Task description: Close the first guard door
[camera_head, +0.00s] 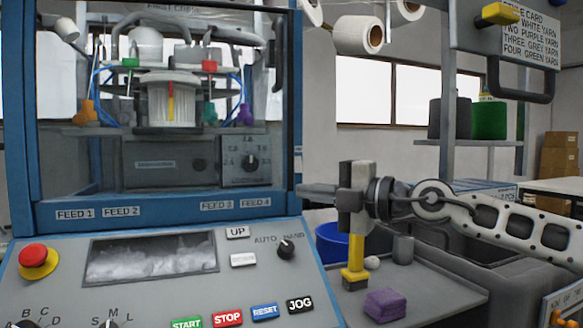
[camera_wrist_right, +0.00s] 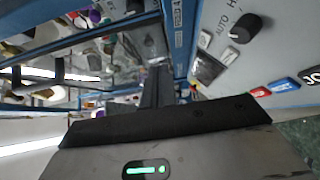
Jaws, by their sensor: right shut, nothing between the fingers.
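The first guard door (camera_head: 296,110) is a blue frame with a clear pane across the front of the knitting machine. The yarn feeds show through it. It looks shut or nearly shut; I cannot tell whether a gap is left. In the right wrist view its blue frame (camera_wrist_right: 100,40) runs across the upper left. My right gripper (camera_head: 312,189) is shut and empty, its fingers pointing left at the lower right edge of the frame. In the wrist view the fingertips (camera_wrist_right: 157,75) are close to the blue frame; contact is unclear. My left gripper is not in view.
Below the door is the sloped control panel (camera_head: 130,300) with a red stop button (camera_head: 33,255), and several push buttons. Under my right gripper, a grey side table (camera_head: 430,291) holds a yellow-handled tool (camera_head: 355,262) and a purple block (camera_head: 385,304). A blue bucket (camera_head: 330,243) stands behind.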

